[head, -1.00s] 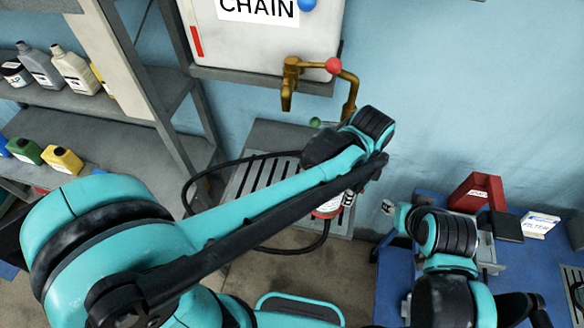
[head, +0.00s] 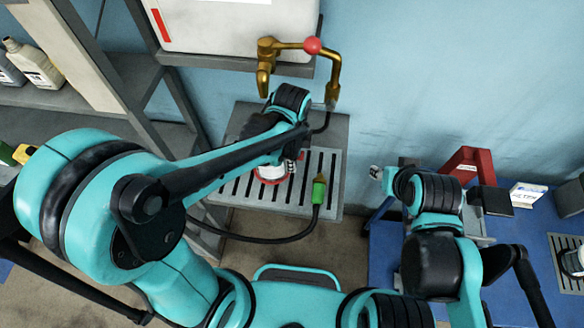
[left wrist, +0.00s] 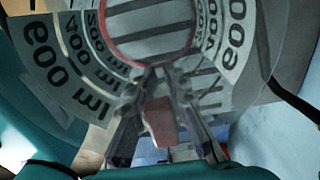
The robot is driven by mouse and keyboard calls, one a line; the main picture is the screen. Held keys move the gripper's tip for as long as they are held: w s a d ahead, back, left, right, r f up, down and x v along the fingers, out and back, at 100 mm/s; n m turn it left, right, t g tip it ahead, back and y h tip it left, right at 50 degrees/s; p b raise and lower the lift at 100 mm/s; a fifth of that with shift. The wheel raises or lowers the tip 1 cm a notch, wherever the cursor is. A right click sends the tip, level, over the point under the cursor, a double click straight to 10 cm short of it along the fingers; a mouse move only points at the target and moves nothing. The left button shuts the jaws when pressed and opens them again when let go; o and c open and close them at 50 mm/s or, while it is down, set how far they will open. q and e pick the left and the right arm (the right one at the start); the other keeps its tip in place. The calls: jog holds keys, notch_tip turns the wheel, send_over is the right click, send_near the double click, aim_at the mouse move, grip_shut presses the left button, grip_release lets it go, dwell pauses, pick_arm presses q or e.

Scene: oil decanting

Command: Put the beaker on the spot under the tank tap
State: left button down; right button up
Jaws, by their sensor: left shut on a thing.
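The clear beaker (head: 271,174) has white markings and a reddish ring at its base. It is over the slotted tray (head: 238,125) below the tank tap (head: 263,82), mostly behind my left wrist. In the left wrist view I look down into the beaker (left wrist: 85,50), with grille slots showing through its bottom. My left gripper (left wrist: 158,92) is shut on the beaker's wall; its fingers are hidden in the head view. I cannot tell whether the beaker touches the grille. My right arm is over the blue bench, and its fingers are not clear.
A hose with a green nozzle (head: 319,190) lies at the right part of the grille. The white tank (head: 230,28) hangs above on its shelf. A blue bench (head: 400,262) with a red stand (head: 468,163) and a filter box (head: 527,195) is at the right.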

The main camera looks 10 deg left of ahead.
pick_arm(q)
notch_tip(320, 180, down, 4)
jog(key=shift+w+r+b, duration=0.1)
jog(key=shift+b, duration=0.2)
jog(key=shift+f, duration=0.2)
jog(key=c, duration=1.5)
grip_release()
jog(key=shift+r, duration=0.15)
